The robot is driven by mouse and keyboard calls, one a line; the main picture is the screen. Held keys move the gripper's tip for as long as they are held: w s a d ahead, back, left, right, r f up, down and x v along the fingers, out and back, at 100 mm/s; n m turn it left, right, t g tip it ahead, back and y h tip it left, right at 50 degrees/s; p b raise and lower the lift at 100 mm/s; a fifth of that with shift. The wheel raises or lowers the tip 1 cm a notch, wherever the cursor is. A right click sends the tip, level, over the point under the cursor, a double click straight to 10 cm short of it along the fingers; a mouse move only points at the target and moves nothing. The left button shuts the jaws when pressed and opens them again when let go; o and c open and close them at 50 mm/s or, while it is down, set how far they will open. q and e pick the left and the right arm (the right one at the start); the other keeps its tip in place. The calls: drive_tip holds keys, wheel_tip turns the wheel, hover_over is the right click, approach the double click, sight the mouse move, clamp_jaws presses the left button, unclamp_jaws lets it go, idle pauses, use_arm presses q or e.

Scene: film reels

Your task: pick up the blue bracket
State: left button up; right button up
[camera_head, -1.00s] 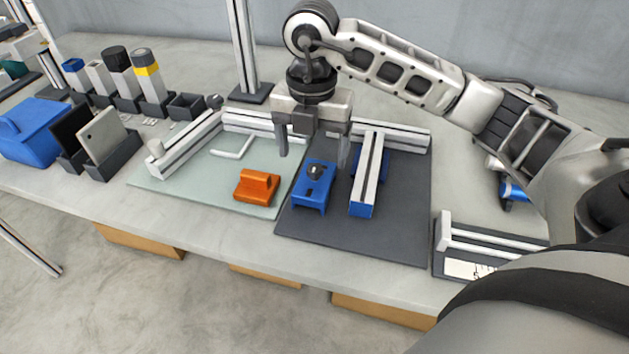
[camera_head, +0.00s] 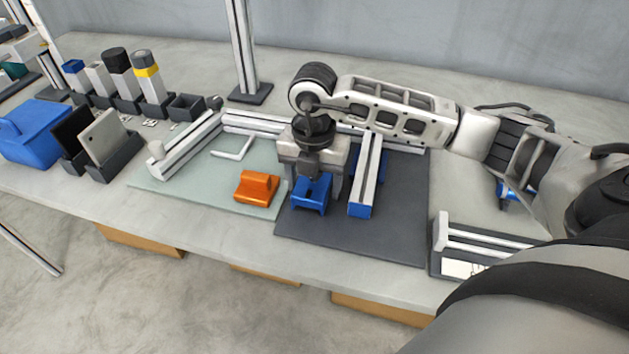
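The blue bracket (camera_head: 312,197) sits on the dark grey mat, left of a pale rail with blue end parts. My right gripper (camera_head: 311,190) is lowered over it from above, pointing down. Its fingers are apart, one at the left and one at the right of the bracket. The gripper body hides the bracket's upper and rear part. I cannot tell whether either finger touches it. My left gripper is not in view.
The rail (camera_head: 368,172) stands close on the right of my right gripper. An orange block (camera_head: 256,188) lies to the left on a pale green mat (camera_head: 190,195). The front of the dark mat (camera_head: 350,240) is clear. A blue bin (camera_head: 38,138) stands at far left.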

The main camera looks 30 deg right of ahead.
drive_tip(key=c, duration=0.8)
drive_tip(key=shift+c, duration=0.2)
drive_tip(key=shift+r, duration=0.1)
